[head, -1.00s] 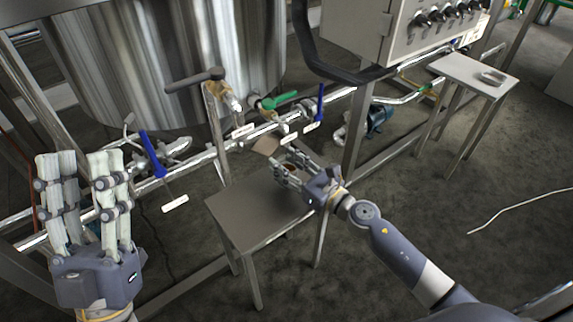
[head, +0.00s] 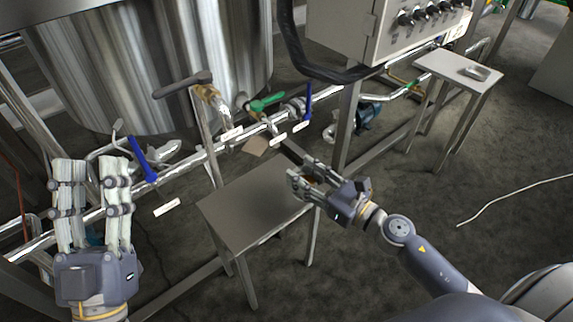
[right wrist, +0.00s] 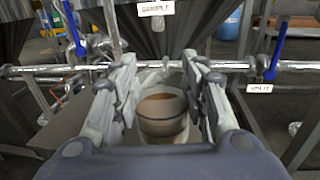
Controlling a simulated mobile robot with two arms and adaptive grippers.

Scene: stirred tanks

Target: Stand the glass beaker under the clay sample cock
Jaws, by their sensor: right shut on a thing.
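My right gripper (head: 304,180) is shut on the glass beaker (right wrist: 163,118), which shows between its fingers in the right wrist view, with brown visible in or through the glass. In the head view the fingers mostly hide the beaker, near the right edge of the small grey stand (head: 245,215). A brass sample cock (head: 208,93) with a grey lever sits at the front of the steel tank, above and behind the stand. My left gripper (head: 92,180) is open and empty at the left.
Pipes with a green-handled valve (head: 267,102) and blue-handled valves (head: 147,160) run behind the stand. A control box (head: 385,35) hangs above a steel post. A second small table (head: 455,70) holds a shallow clear dish (head: 480,73). The stand top looks bare.

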